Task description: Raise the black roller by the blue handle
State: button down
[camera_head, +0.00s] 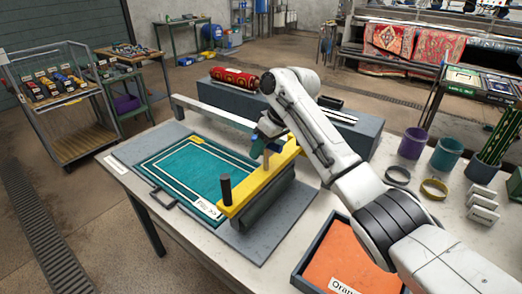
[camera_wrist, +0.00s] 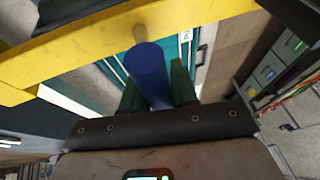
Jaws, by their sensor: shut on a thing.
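A yellow bar (camera_head: 262,184) lies over the right part of a teal rug (camera_head: 190,172). A dark roller (camera_head: 262,212) runs along under the bar; I cannot tell whether it touches the board below. A black knob (camera_head: 226,189) stands upright at the bar's near end. The blue handle (camera_wrist: 148,68) rises from the bar in the wrist view. My gripper (camera_wrist: 154,82) is shut on it, with a green finger on each side. In the head view my gripper (camera_head: 268,140) is at the bar's far half, partly hidden by my arm.
The grey board (camera_head: 262,243) under the rug lies on a pale table. An orange tray (camera_head: 350,262) is at the near right. Purple (camera_head: 412,143) and teal (camera_head: 446,153) cups stand at the right. A rolled red rug (camera_head: 234,78) lies on a block behind.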

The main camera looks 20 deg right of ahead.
jog(key=shift+w+r+p, duration=0.1)
jog(key=shift+r+p, duration=0.45)
jog(key=shift+r, duration=0.95)
jog(key=c, duration=1.2)
grip_release()
jog(key=shift+r, duration=0.1)
jog(key=shift+o, duration=1.2)
jog(key=b+v, duration=0.2)
jog(key=v, duration=0.8)
jog(key=shift+r, duration=0.25)
jog(key=shift+d, duration=0.15)
